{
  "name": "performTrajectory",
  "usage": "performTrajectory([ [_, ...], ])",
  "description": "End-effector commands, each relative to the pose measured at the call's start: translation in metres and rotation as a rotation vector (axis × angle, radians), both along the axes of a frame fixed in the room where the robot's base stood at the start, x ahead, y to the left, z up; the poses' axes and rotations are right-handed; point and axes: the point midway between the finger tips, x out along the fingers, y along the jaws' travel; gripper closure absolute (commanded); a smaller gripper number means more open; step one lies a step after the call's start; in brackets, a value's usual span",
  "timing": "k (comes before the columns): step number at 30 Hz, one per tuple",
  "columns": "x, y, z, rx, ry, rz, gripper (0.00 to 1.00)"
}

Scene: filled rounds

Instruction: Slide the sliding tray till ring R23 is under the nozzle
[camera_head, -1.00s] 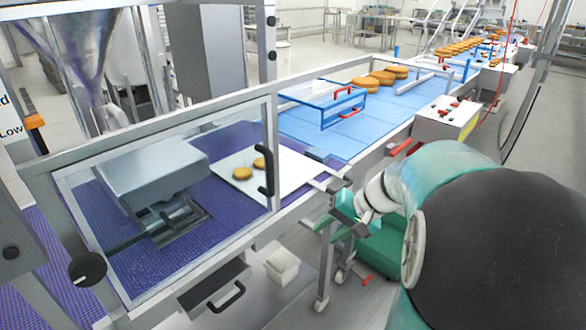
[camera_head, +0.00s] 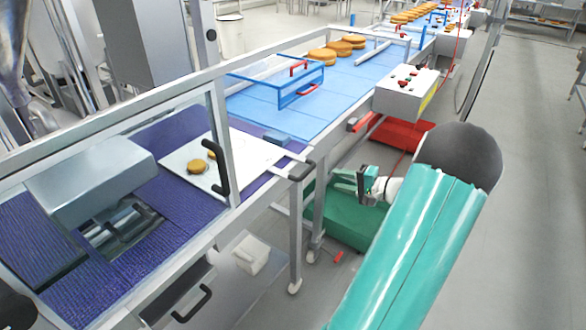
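The sliding tray (camera_head: 258,152) is a white plate on the purple belt. Two small golden rounds (camera_head: 197,166) are on its left part, partly behind the guard frame's black handle. Rods run from its right side to a black grip (camera_head: 301,172) beyond the belt's edge. The grey filling head (camera_head: 90,180) stands left of the tray, with metal parts under it; the nozzle tip cannot be made out. No ring labels are legible, so R23 cannot be told. My gripper (camera_head: 343,182) is right of and below the grip, apart from it, with its fingers spread and nothing between them.
A clear guard with a metal frame and black handle (camera_head: 217,168) stands before the filling head. A blue-framed guard (camera_head: 290,85) spans the blue belt. A control box (camera_head: 405,92) sticks out at the right. Green (camera_head: 345,222) and red (camera_head: 405,134) boxes sit below. The right floor is open.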

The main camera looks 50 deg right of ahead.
Motion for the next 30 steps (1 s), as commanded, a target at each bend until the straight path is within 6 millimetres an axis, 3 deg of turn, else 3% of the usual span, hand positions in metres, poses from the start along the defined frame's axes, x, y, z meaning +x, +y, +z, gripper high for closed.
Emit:
performTrajectory([
  [3,-0.007,-0.007,-0.002,0.002,-0.013,-0.025,0.64],
  [8,0.005,-0.005,-0.006,0.002,-0.012,-0.026,0.64],
  [22,0.095,0.003,-0.025,0.003,-0.011,-0.024,0.64],
  [30,0.124,0.004,-0.03,0.002,-0.011,-0.024,0.64],
])
